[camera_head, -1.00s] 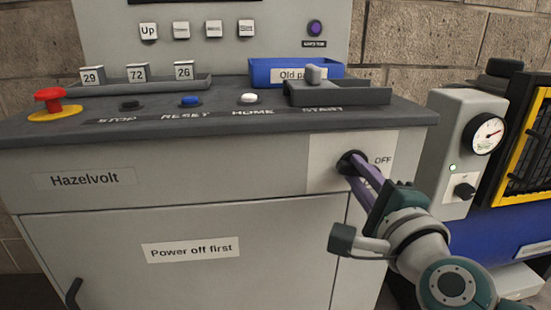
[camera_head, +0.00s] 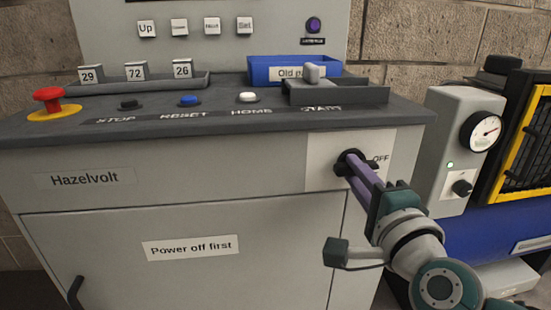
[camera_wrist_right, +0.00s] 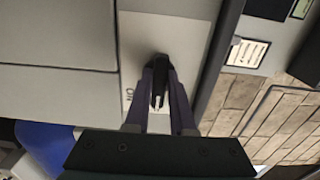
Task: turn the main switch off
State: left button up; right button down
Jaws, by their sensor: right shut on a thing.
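The main switch is a black rotary knob (camera_head: 345,166) on a pale plate (camera_head: 322,150) at the right end of the grey cabinet's front. The word OFF shows to the right of the knob in the head view. My right gripper (camera_head: 354,164) has its purple fingers shut on the knob, coming from the lower right. In the right wrist view the knob (camera_wrist_right: 159,72) sits between the two fingertips (camera_wrist_right: 160,88), with a pale mark on it. The word ON shows on the plate to the left of it there. The fingers cover part of the knob. My left gripper is out of view.
A red mushroom button (camera_head: 48,98) and several small buttons line the cabinet top. A gauge box (camera_head: 450,130) with a smaller black knob (camera_head: 462,188) is close right of my arm.

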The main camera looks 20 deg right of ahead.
jog(key=c, duration=0.8)
grip_release()
jog(key=shift+o, duration=0.2)
jog(key=p+v, duration=0.1)
jog(key=v, duration=0.9)
jog(key=shift+d, duration=0.1)
